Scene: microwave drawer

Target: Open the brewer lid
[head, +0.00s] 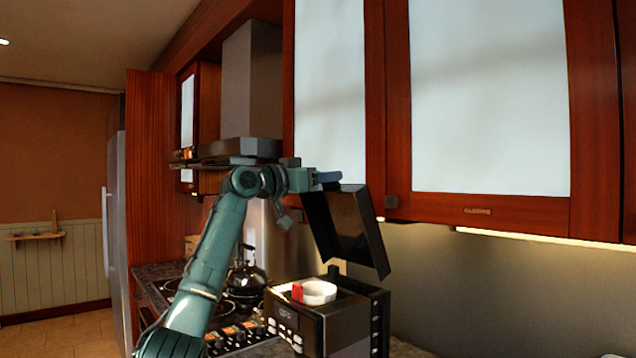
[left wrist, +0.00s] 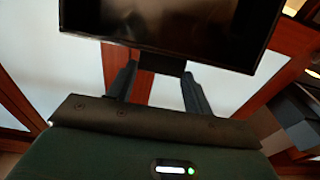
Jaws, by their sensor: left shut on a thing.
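The brewer (head: 345,320) is a dark box on the counter with buttons on its front and a white round basket (head: 318,291) with a red part showing in its open top. Its black lid (head: 357,228) stands raised and steeply tilted above the body. My left gripper (head: 330,178) is at the lid's upper edge. In the left wrist view the lid (left wrist: 170,28) fills the top, and my left gripper (left wrist: 159,68) has its fingers on both sides of a dark tab at the lid's edge. The lid's hinge is not clearly visible. My right gripper is not in view.
Wooden wall cabinets (head: 490,100) with pale panels hang close above and behind the lid. A range hood (head: 240,150) is to the left. A dark kettle (head: 246,275) stands on the stove left of the brewer. The wall right of the brewer is bare.

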